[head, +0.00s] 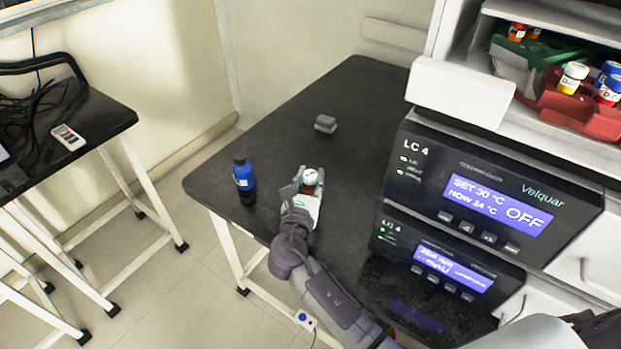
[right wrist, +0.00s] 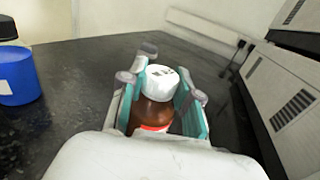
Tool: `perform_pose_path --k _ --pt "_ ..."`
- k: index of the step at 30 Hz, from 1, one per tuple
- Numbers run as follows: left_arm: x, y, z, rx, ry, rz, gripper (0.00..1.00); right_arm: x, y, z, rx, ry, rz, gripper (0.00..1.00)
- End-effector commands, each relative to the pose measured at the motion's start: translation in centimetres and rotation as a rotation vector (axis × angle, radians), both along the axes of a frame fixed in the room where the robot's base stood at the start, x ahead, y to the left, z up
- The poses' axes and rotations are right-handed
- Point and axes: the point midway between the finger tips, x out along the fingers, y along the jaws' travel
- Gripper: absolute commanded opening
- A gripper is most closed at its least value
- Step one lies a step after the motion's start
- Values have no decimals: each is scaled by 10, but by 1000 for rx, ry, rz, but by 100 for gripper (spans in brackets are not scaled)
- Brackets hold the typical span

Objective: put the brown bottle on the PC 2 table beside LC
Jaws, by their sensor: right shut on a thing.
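The brown bottle (right wrist: 152,113) has a white cap and stands upright between the fingers of my right gripper (right wrist: 160,100). The gripper is shut on it. In the head view the bottle's cap (head: 310,177) shows at the fingertips of my right gripper (head: 309,186), over the black table (head: 350,110) beside the LC 4 instrument stack (head: 480,200). Whether its base touches the tabletop is hidden by the gripper. My left gripper is not in view.
A blue bottle with a black cap (head: 243,172) stands left of my right gripper, near the table's left edge. A small grey block (head: 325,124) lies farther back. Bins with small bottles (head: 575,105) sit on the upper right shelf. Another black table (head: 100,120) holds cables.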

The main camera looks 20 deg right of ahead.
Motion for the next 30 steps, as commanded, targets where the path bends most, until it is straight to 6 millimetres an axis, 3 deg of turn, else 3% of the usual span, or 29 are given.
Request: perform_pose_path --k 9,10,14,24,30 --pt "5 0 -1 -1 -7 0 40 0 0 -2 -1 -2 0 0" --pt "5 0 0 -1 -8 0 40 0 0 -2 0 -1 0 37" --pt "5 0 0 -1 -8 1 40 0 0 -2 0 0 0 57" --pt "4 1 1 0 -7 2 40 0 0 2 1 0 0 57" --pt "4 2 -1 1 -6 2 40 -26 15 -1 3 2 2 57"
